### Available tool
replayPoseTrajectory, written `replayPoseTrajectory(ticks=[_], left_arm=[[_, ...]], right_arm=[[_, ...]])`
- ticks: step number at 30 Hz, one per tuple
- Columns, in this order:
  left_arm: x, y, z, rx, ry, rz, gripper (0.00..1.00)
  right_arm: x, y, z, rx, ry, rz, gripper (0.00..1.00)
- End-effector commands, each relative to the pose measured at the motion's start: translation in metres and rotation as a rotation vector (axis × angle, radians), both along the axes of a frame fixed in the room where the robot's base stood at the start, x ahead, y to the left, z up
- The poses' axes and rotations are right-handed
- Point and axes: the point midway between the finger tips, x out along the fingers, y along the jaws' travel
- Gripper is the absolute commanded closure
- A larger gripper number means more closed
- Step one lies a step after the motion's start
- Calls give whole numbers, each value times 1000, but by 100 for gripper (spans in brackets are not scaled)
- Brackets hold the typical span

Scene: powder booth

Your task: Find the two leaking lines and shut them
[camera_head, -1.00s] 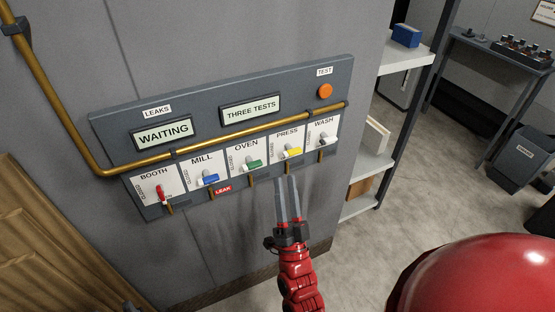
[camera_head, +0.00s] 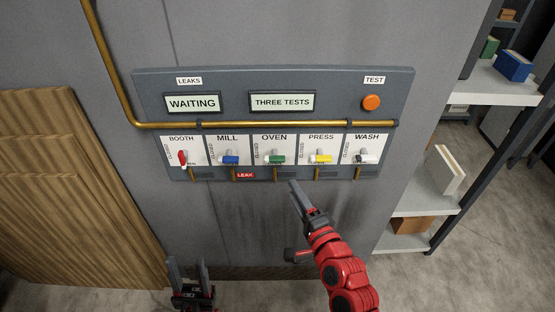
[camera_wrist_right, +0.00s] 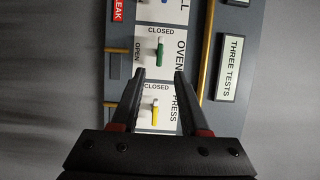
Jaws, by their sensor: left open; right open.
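The wall panel (camera_head: 390,90) has five valves. A red LEAK tag (camera_head: 245,175) is lit beside the MILL outlet. The LEAKS display (camera_head: 192,103) reads WAITING; another display (camera_head: 282,102) reads THREE TESTS. The orange TEST button (camera_head: 371,102) is at upper right. My right gripper (camera_head: 294,184) is open below OVEN and PRESS; its fingers (camera_wrist_right: 159,75) point toward them. My left gripper (camera_head: 187,261) is open, low at left, empty.
A brass pipe (camera_head: 128,100) runs down the wall and across the panel above the valves. Wooden boards (camera_head: 80,190) lean at left. A shelf unit (camera_head: 425,200) with boxes stands at right. The wall below the panel is bare with dark streaks.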

Motion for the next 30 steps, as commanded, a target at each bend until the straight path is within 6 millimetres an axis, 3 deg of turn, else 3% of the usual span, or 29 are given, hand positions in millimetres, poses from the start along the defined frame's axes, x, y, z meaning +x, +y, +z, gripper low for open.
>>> replayPoseTrajectory(ticks=[3,16,22,30], left_arm=[[0,0,14,0,-1,0,50],[0,0,36,0,-1,0,50],[0,0,40,0,0,0,50],[0,0,41,0,-1,0,50]], right_arm=[[25,11,5,-1,1,1,55],[101,42,3,-4,1,0,55],[122,50,2,-2,-1,-1,55],[129,53,0,-2,0,-2,55]])
